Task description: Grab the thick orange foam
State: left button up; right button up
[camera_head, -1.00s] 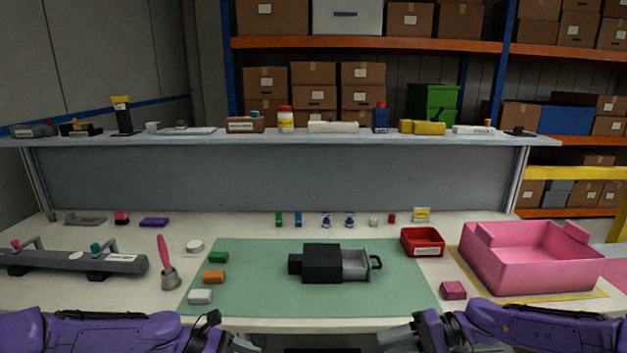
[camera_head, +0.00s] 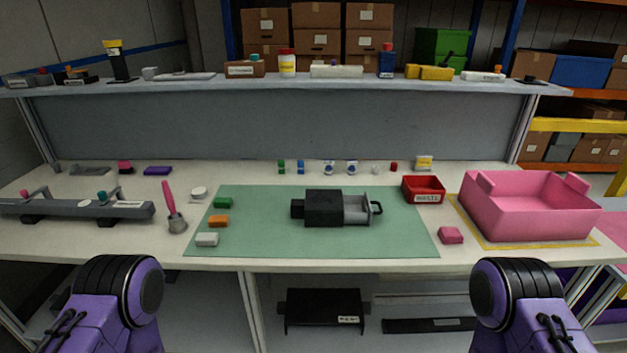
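An orange foam block (camera_head: 218,221) lies on the left part of the green mat (camera_head: 270,240). A green block (camera_head: 222,203) lies just behind it and a white block (camera_head: 206,240) just in front of it, both apart from it. My two purple arms show at the bottom left and bottom right, below the table's front edge. Neither gripper is in the picture, and nothing touches the orange block.
A black module with an open grey drawer (camera_head: 355,208) sits mid-mat. A brush (camera_head: 172,210) and a grey rail (camera_head: 75,209) lie left. A red bin (camera_head: 423,190), pink block (camera_head: 451,235) and large pink bin (camera_head: 530,210) stand right. A loaded shelf (camera_head: 210,88) runs above the back.

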aim_at(218, 221)
jog(key=u, duration=0.05)
jog(key=k, duration=0.5)
jog(key=u, duration=1.85)
jog(key=i, duration=1.55)
jog(key=z, duration=2.3)
